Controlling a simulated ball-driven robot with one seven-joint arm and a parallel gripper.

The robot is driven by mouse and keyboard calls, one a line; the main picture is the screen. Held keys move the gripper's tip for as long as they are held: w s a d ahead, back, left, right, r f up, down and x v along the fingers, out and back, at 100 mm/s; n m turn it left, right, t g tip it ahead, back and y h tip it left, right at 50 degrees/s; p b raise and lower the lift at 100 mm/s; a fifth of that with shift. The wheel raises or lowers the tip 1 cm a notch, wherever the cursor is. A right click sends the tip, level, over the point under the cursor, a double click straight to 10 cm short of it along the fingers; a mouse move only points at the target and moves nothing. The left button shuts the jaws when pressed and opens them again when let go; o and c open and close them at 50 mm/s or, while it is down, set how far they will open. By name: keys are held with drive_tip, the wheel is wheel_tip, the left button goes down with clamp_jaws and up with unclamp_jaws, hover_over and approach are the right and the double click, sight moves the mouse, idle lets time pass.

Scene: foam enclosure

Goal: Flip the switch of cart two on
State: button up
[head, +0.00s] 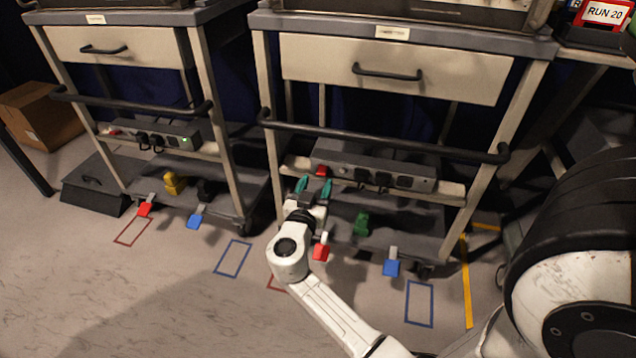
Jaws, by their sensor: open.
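Two carts stand side by side, and their labels are too small to read, so I cannot tell by number which is cart two. The right cart (420,128) has a grey power strip (411,178) on its middle shelf, with a red part (321,171) at its left end. The left cart (208,95) has a similar power strip (170,131) with a green light at its right end. My gripper (314,186), with teal fingertips, is open and empty, just in front of and below the red part. I see no clear contact. The switch position is too small to tell.
A black handle bar (385,143) runs across the right cart above the strip. Red pedal (321,253) and blue pedal (391,267) stick out below. A green object (361,224) sits on its lower shelf. The floor in front is clear, with taped outlines.

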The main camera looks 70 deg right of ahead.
sight(322, 171)
drive_tip(key=shift+w+d, duration=0.1)
drive_tip(key=shift+d, duration=1.35)
clamp_jaws()
drive_tip(key=shift+r, duration=0.1)
